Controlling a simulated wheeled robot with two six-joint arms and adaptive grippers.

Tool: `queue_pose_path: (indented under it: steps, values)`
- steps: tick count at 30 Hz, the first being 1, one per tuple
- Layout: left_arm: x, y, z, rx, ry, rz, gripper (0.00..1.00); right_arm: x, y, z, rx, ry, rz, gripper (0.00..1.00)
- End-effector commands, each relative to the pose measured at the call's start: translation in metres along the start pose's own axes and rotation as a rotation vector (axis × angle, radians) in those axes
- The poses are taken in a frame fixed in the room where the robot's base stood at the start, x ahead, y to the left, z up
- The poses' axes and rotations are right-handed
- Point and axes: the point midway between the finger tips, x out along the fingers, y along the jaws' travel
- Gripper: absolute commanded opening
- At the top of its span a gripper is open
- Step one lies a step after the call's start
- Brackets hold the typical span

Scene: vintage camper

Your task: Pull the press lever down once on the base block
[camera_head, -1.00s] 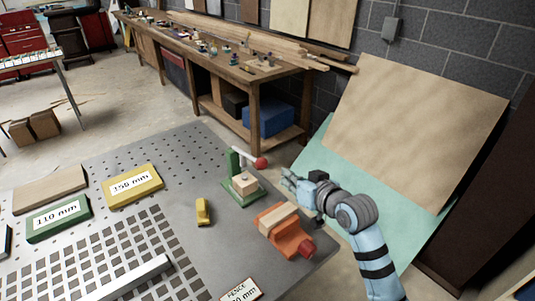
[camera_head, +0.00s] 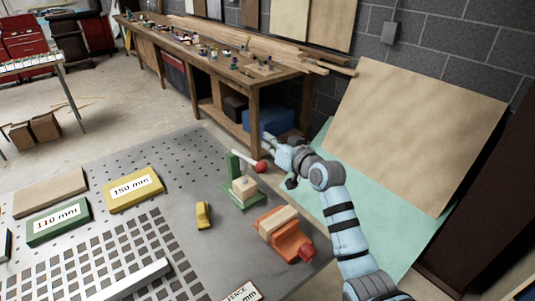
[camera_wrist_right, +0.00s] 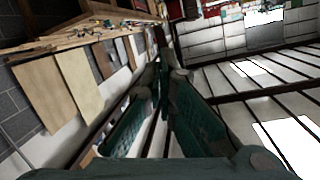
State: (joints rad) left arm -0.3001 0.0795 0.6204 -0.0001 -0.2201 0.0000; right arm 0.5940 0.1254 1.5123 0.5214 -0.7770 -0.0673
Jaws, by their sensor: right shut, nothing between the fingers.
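The press stands on the grey perforated table. It has a green base (camera_head: 241,203), a green upright post (camera_head: 233,164) and a wooden block (camera_head: 243,190) on the base. Its pale press lever (camera_head: 246,159) slants from the post down to a red ball knob (camera_head: 262,167) at the right. My right gripper (camera_head: 272,140) is shut and empty, just beyond and above the knob in the head view; I cannot tell whether it touches. Its closed fingers show in the wrist view (camera_wrist_right: 161,75), where the press does not show. My left gripper is not in view.
An orange clamp with a wooden piece (camera_head: 287,239) stands in front of the press, near the table's right edge. A small yellow block (camera_head: 203,215) lies to the left. Labelled yellow (camera_head: 132,190) and green (camera_head: 58,221) blocks lie farther left. A workbench (camera_head: 255,90) stands behind.

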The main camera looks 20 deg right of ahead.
Motion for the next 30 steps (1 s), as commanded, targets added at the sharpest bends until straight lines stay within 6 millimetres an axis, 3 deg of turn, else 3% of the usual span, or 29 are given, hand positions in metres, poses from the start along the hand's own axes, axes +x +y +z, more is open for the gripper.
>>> queue_pose_path:
  steps: [3,10,23,26,30]
  values:
    - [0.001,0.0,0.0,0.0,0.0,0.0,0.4,0.025,0.0,0.0,0.001,-0.001,0.0,0.0]
    - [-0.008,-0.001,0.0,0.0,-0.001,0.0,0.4,0.01,0.0,0.032,-0.001,-0.001,0.001,0.0]
    - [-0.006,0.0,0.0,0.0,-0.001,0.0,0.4,0.008,0.001,0.039,-0.001,0.003,0.0,0.0]
    - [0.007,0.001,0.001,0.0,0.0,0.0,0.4,0.009,0.003,0.047,0.002,0.022,-0.006,0.0]
    - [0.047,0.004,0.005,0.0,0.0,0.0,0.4,0.008,0.01,0.069,0.008,0.092,-0.028,0.0]
